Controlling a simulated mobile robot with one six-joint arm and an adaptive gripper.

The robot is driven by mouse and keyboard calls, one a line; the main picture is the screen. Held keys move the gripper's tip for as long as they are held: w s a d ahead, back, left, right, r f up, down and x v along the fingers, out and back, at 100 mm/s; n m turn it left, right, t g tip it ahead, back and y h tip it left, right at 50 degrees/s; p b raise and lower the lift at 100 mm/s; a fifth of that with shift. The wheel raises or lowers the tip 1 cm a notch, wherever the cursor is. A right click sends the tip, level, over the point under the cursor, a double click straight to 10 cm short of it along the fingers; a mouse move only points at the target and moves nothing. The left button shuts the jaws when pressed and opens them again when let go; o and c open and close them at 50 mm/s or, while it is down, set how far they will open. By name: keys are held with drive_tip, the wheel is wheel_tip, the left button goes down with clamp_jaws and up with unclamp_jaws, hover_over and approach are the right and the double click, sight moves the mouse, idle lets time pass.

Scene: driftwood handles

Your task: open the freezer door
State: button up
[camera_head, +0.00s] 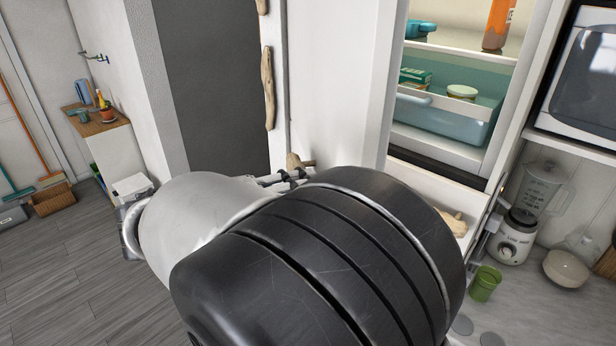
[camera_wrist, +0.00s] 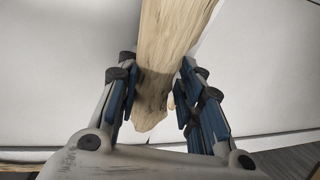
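In the wrist view a pale driftwood handle (camera_wrist: 165,50) comes down from the top, on a white panel (camera_wrist: 60,60). Its lower end lies between the two blue-padded fingers of my gripper (camera_wrist: 160,100). The fingers are spread either side of it, with a small gap on the right; contact on the left is unclear. In the head view my gripper (camera_head: 285,179) shows only in part beyond my arm, beside a driftwood piece (camera_head: 294,161). A long driftwood handle (camera_head: 268,88) is higher up. My arm hides most of the lower front, so the freezer door is not clear there.
An open fridge compartment with a teal drawer (camera_head: 475,118) is at the right. A blender (camera_head: 520,225), green cup (camera_head: 484,284) and microwave (camera_head: 585,80) are farther right. Grey floor (camera_head: 60,260) is free at the left.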

drive_tip(key=shift+o, duration=0.9)
drive_tip(key=v, duration=1.2)
drive_tip(key=shift+s+a, duration=0.1)
